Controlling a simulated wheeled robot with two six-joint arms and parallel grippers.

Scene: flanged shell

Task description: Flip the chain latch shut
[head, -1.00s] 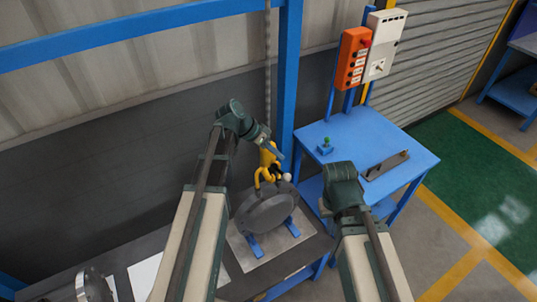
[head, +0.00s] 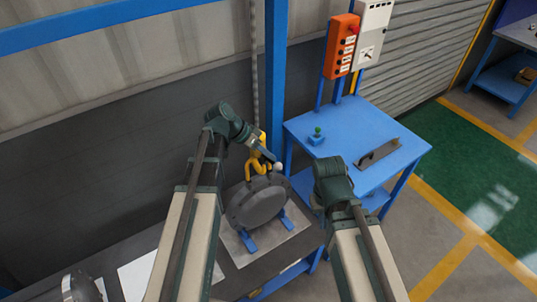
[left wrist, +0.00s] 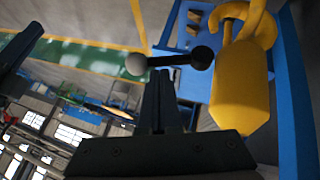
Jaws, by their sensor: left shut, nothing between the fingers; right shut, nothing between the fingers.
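The yellow chain hook (head: 252,168) hangs at the chain's lower end, at the top of a dark round flanged disc (head: 258,203). A pale ball (head: 278,166) sticks out at the hook's right. In the left wrist view the hook's yellow body (left wrist: 240,85) is at right, beside a short dark bar with a grey ball (left wrist: 136,64) and a black ball (left wrist: 202,57). My left gripper (head: 270,155) is shut and empty close to the pale ball; its fingertips (left wrist: 161,78) appear just below the bar, contact unclear. My right gripper (head: 320,203) is shut and empty, right of the disc, fingers mostly hidden.
The disc stands on blue supports (head: 248,241) on a pale plate. A blue table (head: 350,133) behind right carries a small green-knobbed device (head: 317,136) and a dark bar-shaped fixture (head: 377,152). A blue post (head: 275,80) rises behind the hook.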

